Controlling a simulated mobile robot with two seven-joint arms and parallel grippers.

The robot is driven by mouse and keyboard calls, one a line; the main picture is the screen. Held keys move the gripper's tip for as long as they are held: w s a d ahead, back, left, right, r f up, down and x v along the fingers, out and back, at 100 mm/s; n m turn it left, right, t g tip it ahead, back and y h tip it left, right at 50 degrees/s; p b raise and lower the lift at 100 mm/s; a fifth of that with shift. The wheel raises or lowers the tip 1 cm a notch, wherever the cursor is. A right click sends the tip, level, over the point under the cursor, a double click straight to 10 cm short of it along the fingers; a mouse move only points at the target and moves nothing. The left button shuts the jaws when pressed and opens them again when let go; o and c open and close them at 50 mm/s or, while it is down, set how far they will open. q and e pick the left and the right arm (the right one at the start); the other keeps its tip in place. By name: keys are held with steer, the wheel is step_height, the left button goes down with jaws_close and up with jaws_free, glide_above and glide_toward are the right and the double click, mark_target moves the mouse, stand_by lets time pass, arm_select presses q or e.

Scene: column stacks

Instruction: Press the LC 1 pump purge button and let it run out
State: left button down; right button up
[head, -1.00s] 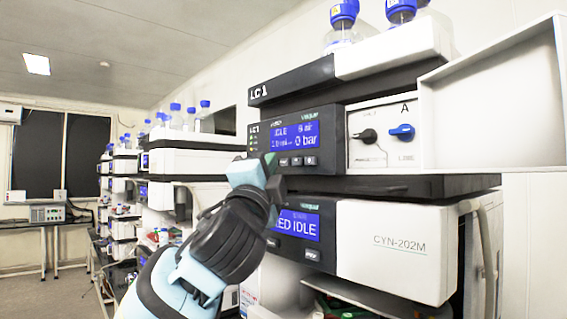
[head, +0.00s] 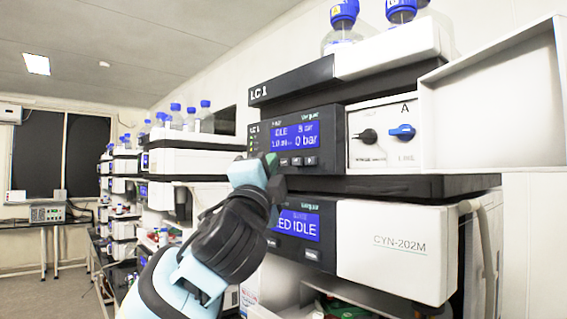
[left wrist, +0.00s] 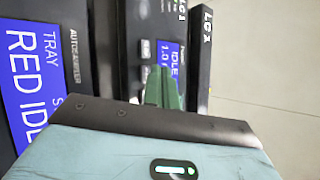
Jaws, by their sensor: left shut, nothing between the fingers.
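The LC 1 pump module (head: 297,138) is in the upper middle of the head view, with a blue display (head: 295,135) reading IDLE and 0 bar. A row of small buttons (head: 297,161) sits under that display. My left gripper (head: 271,160) is shut and empty, its green fingertips at the left end of the button row. In the left wrist view the green fingers (left wrist: 164,92) point at the pump panel beside its display (left wrist: 171,65). They hide part of the panel, and I cannot tell whether they touch a button. My right gripper is not in view.
Below the pump is a module (head: 380,240) marked CYN-202M, its display (head: 298,225) ending in "ED IDLE". Two valve knobs, black (head: 367,136) and blue (head: 402,131), are right of the pump display. Blue-capped bottles (head: 344,25) stand on top.

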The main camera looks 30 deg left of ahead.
arm_select(q)
steer(key=shift+w+d, duration=0.25)
steer(key=shift+w, duration=0.45)
stand_by(0.8)
steer(key=shift+s, duration=0.2)
steer(key=shift+s+a, duration=0.3)
steer(key=shift+s, duration=0.3)
steer(key=shift+s+a, duration=0.3)
steer(key=shift+s, duration=0.45)
steer(key=shift+s+a, duration=0.35)
steer(key=shift+s, duration=0.45)
steer(key=shift+s+a, duration=0.3)
steer(key=shift+s, duration=0.45)
